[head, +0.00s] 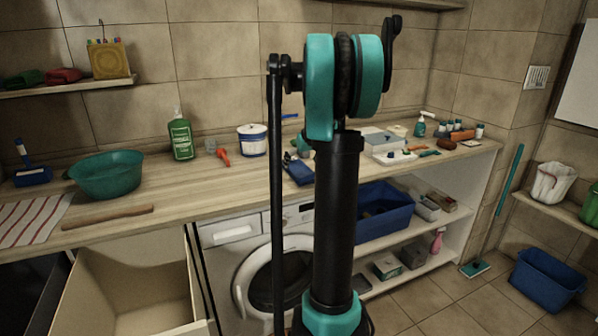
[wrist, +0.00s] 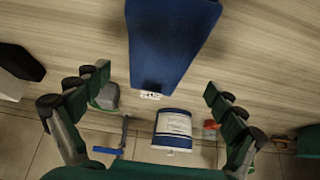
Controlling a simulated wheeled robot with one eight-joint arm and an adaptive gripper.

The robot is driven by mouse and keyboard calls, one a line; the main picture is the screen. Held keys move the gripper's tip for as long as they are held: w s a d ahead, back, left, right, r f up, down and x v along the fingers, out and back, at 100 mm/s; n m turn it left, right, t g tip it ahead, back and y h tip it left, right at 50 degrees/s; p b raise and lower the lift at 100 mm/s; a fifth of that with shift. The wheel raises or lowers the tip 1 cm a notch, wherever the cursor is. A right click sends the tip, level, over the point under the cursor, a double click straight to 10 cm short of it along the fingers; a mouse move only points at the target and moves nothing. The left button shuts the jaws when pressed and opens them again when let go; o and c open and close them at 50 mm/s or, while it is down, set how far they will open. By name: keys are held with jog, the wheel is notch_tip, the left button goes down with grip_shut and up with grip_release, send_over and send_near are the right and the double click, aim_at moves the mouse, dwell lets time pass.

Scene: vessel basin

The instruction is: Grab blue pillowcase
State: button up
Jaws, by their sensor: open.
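A dark blue folded cloth, which looks like the blue pillowcase (wrist: 168,42), lies on the wooden counter at the top middle of the wrist view. A small white label shows at its lower edge. In the head view a blue piece (head: 298,172) lies near the counter's front edge, partly hidden behind my arm. My gripper (wrist: 157,82) is open in the wrist view, with its green and black fingers spread to either side. The cloth's labelled end lies between them in the picture. Nothing is held. The gripper cannot be made out clearly in the head view.
A blue and white tub (wrist: 172,130) stands by the wall; it also shows in the head view (head: 252,140). A red-orange item (head: 222,156) is beside it. A green bottle (head: 181,138) and green basin (head: 107,174) stand left. A washing machine (head: 232,275) is below.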

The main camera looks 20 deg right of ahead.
aim_at(300, 166)
jog(key=shift+x, duration=1.9)
jog(key=shift+d, duration=0.2)
jog(key=shift+c, duration=0.6)
jog(key=c, duration=1.3)
jog(key=shift+r, duration=0.1)
